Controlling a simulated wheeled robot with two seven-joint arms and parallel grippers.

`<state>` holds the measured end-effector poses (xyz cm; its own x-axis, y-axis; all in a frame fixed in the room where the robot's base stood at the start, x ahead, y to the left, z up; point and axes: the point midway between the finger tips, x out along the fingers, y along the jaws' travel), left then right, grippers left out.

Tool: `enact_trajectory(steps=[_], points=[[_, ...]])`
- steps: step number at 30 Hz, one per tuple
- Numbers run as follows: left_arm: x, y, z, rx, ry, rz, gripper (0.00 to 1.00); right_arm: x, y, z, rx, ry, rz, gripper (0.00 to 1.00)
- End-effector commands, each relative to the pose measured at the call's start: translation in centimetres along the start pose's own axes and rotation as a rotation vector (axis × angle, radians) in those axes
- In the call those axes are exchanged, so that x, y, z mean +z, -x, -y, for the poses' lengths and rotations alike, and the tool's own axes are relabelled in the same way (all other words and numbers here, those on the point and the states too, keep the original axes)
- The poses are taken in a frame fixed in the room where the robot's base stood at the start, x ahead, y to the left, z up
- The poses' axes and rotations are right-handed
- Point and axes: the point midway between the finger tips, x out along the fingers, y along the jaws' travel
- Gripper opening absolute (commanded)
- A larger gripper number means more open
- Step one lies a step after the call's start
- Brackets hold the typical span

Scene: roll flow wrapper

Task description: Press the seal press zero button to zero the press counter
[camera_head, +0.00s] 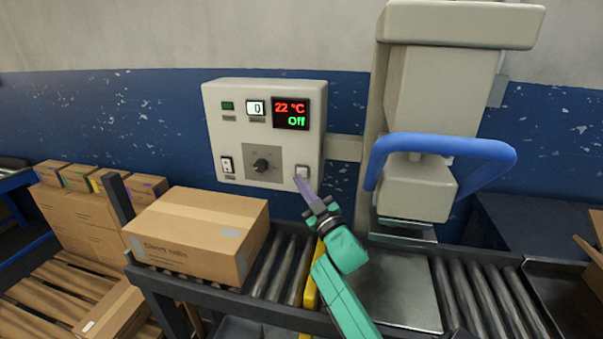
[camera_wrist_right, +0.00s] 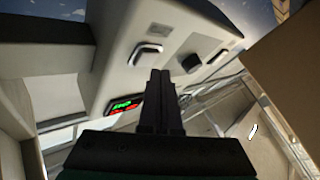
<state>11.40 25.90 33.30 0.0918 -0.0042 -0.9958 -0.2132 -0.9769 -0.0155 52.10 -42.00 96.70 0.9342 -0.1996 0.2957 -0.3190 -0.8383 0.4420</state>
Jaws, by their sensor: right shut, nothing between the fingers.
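Contact cannot be told. In the right wrist view the shut fingers (camera_wrist_right: 160,75) point at the panel (camera_wrist_right: 170,30), with the lit display (camera_wrist_right: 125,104) left of them. My left gripper is not in view.
The panel also carries a red-green display (camera_head: 291,114) reading 22 °C and Off, a black knob (camera_head: 262,165) and a rocker switch (camera_head: 227,165). The press with its blue handle (camera_head: 440,145) stands at right. A cardboard box (camera_head: 195,235) lies on the roller conveyor at left.

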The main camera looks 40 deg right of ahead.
Motion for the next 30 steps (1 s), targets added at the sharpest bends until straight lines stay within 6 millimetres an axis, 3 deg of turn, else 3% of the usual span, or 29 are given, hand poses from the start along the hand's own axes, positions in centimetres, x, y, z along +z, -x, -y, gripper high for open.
enact_trajectory(steps=[6, 21, 30], points=[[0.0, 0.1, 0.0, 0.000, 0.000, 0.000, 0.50, -0.2, 0.2, 0.2, -0.001, -0.002, 0.000, 0.00], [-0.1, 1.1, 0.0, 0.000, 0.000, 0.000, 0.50, -2.5, 3.4, 2.5, 0.000, -0.001, 0.001, 0.00], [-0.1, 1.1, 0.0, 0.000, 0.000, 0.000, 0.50, -2.5, 3.5, 2.5, 0.000, 0.000, 0.000, 0.00]])
